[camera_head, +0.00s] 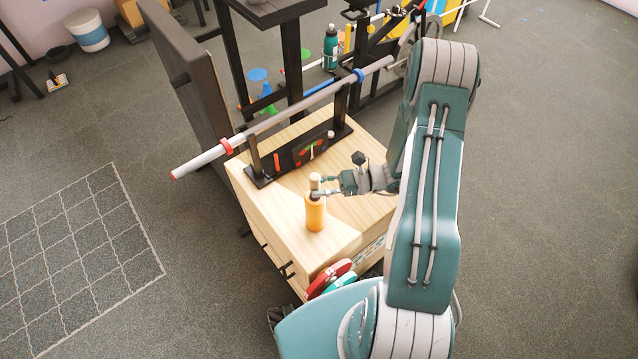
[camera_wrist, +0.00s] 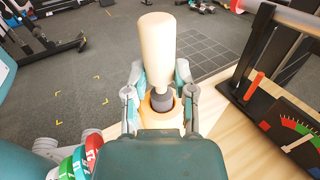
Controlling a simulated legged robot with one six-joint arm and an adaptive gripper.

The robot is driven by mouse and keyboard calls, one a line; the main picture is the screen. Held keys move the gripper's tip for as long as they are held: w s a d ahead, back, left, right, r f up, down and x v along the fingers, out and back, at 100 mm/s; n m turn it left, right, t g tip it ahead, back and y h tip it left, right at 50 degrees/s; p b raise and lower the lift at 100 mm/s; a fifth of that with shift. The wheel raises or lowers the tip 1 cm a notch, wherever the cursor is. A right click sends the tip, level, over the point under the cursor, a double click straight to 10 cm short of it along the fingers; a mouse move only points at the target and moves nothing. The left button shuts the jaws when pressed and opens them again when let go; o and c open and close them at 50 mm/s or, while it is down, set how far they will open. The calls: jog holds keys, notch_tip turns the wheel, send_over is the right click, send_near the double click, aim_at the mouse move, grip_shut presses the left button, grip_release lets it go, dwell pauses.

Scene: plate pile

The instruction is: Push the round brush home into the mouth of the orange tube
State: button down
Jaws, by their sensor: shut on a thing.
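The round brush has a thick cream handle (camera_wrist: 157,48) and a dark grey lower part (camera_wrist: 162,101). In the head view its pale top (camera_head: 315,180) stands above the orange tube (camera_head: 315,213), which is upright on the wooden box top. My gripper (camera_head: 318,192) is shut on the brush, with one finger on each side in the wrist view (camera_wrist: 160,88). The brush stands roughly upright over the tube's mouth (camera_wrist: 161,112). Its dark part sits within the rim and partly shows above it. How deep its lower end reaches is hidden inside the tube.
The wooden box top (camera_head: 345,237) carries a black stand with a dial panel (camera_head: 310,148) behind the tube. A long grey bar (camera_head: 285,115) lies across the stand's posts. Red and teal discs (camera_head: 332,277) are at the box's front side. The box top left of the tube is clear.

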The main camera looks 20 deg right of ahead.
jog(key=shift+f, duration=1.45)
jog(key=shift+c, duration=1.8)
grip_release()
jog(key=v, duration=1.2)
jog(key=shift+w+f, duration=0.1)
